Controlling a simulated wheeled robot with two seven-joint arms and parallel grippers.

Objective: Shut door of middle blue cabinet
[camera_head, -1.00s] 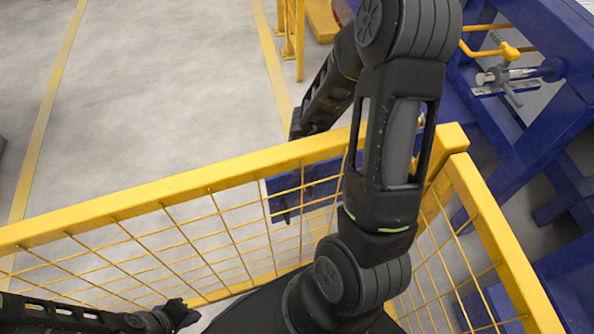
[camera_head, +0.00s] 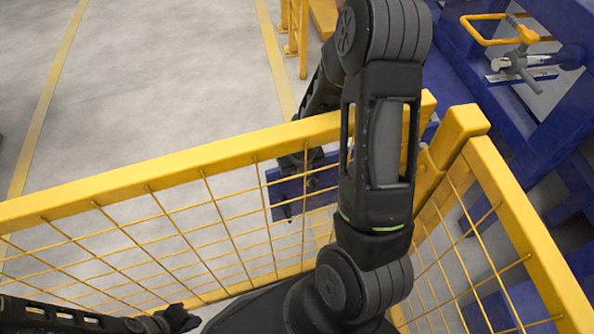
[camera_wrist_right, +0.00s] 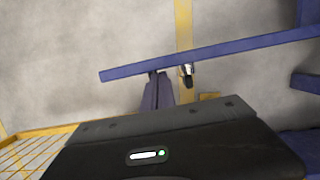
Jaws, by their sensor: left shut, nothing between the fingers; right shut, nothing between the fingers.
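A blue panel (camera_head: 283,194), which looks like the cabinet door, shows through yellow mesh in the head view. A small dark fitting is on its lower left. In the right wrist view a long blue bar (camera_wrist_right: 235,47), probably this panel seen edge-on, crosses above the gripper housing. A small metal and black knob (camera_wrist_right: 187,75) sticks out below it. My right arm reaches over the rail, and its shut gripper (camera_head: 305,170) is beside the panel, partly hidden by mesh; contact cannot be told. My left gripper (camera_head: 180,319) is shut and empty at the lower left.
A yellow mesh fence (camera_head: 150,178) crosses in front of me, with another yellow mesh section (camera_head: 520,225) at the right. A large blue frame (camera_head: 465,75) with a clamp (camera_head: 515,62) stands at the upper right. The grey floor (camera_head: 170,80) beyond the fence is mostly clear.

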